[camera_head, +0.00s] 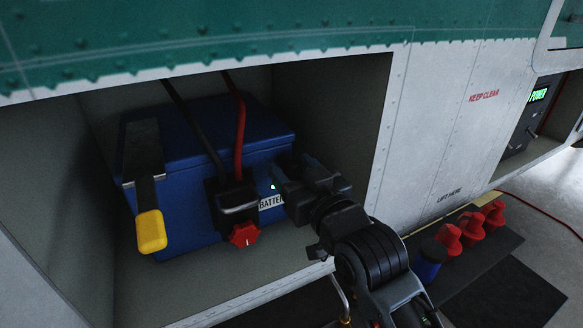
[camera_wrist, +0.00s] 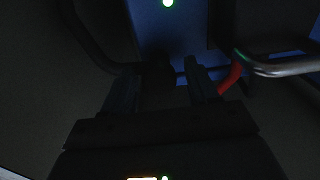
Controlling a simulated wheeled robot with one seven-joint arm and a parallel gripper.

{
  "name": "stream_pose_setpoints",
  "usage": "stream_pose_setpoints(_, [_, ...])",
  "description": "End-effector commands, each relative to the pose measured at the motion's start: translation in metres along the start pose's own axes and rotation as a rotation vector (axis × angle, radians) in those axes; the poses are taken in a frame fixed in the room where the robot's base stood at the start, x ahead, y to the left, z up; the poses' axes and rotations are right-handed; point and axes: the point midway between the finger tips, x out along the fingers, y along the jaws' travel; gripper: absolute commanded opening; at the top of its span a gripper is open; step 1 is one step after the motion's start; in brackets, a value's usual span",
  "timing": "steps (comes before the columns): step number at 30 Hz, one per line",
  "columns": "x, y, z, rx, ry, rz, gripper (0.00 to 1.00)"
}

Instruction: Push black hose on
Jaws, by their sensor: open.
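A black hose (camera_head: 195,126) runs down from the top of the open bay, across the blue battery box (camera_head: 175,210), to a black connector block (camera_head: 233,200) on its front. Its lower end goes into or behind the block; I cannot tell how it is seated. In the wrist view a dark hose (camera_wrist: 91,48) curves at the left. My gripper (camera_head: 286,176) is just right of the block, in front of the box.
A red hose (camera_head: 241,115) runs beside the black one. The block has a metal bar (camera_wrist: 285,66) and a red knob (camera_head: 244,235). A yellow-handled lever (camera_head: 151,230) hangs at left. The bay's right wall (camera_head: 345,110) is close to my arm. Red caps (camera_head: 470,228) sit outside.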

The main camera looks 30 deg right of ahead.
Motion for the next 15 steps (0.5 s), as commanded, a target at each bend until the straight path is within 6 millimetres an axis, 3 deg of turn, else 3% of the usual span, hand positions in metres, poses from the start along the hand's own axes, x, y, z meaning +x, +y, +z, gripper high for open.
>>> stream_pose_setpoints(9, [-0.050,0.000,0.002,0.000,-0.002,0.000,0.59])
stream_pose_setpoints(15, [-0.067,0.000,0.001,0.000,-0.002,0.000,0.59])
